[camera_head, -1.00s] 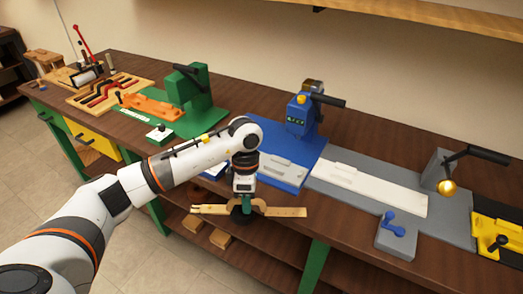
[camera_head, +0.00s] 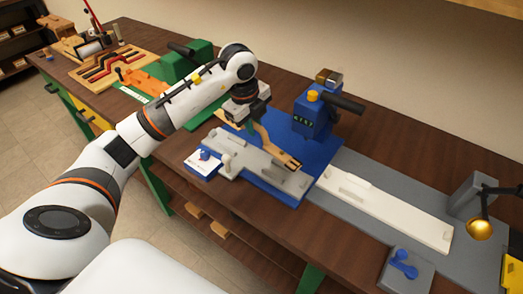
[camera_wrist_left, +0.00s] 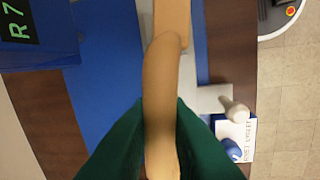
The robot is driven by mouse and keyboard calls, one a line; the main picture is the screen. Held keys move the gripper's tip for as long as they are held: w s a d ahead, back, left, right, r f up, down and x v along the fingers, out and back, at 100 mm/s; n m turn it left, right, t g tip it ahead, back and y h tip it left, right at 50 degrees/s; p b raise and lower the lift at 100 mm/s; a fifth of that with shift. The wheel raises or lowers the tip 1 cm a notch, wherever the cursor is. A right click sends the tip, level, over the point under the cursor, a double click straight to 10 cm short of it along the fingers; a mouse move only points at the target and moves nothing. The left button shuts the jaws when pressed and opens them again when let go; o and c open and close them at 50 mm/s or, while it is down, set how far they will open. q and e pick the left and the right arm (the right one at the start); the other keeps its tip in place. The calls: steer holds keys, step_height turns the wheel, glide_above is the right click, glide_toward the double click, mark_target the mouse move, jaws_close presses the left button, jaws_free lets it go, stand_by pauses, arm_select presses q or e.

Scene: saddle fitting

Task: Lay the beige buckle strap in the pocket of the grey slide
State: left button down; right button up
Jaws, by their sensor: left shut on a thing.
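The beige buckle strap (camera_head: 277,147) is held in my left gripper (camera_head: 243,122), which is shut on it. In the left wrist view the strap (camera_wrist_left: 165,75) runs up the middle from between the green fingers (camera_wrist_left: 160,150). In the head view its buckle end points right and toward the front, over the grey slide (camera_head: 245,160). The slide lies on the blue base plate and has a pale knob (camera_head: 227,161) at its left end. The strap and gripper cover part of the slide, and the pocket is not clearly seen. My right gripper is out of view.
A blue press (camera_head: 313,112) with a black lever stands behind the slide. A white card with a blue knob (camera_head: 204,155) is at the slide's left. A long white strip (camera_head: 385,207) lies to the right. The green press (camera_head: 195,62) stands behind my arm.

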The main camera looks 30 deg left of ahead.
arm_select(q)
steer(key=shift+w+a+r+n, duration=0.2)
steer(key=shift+w+n, duration=0.15)
steer(key=shift+n, duration=0.25)
steer(key=shift+w+f, duration=0.1)
steer(key=p, duration=0.1)
glide_above(256, 157)
steer(key=shift+n, duration=0.3)
steer(key=f, duration=0.3)
steer(key=s+f, duration=0.1)
steer(key=f, duration=0.1)
steer(key=shift+a+f, duration=0.1)
steer(key=shift+w+f+p, duration=0.1)
steer(key=shift+f+p, duration=0.4)
steer(key=shift+f, duration=1.7)
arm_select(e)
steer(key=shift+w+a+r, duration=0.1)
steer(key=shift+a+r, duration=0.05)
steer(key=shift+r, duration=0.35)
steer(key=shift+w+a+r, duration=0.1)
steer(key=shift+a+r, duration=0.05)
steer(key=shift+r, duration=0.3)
arm_select(q)
steer(key=c, duration=1.8)
jaws_free()
steer(key=shift+f, duration=0.15)
steer(key=o, duration=0.4)
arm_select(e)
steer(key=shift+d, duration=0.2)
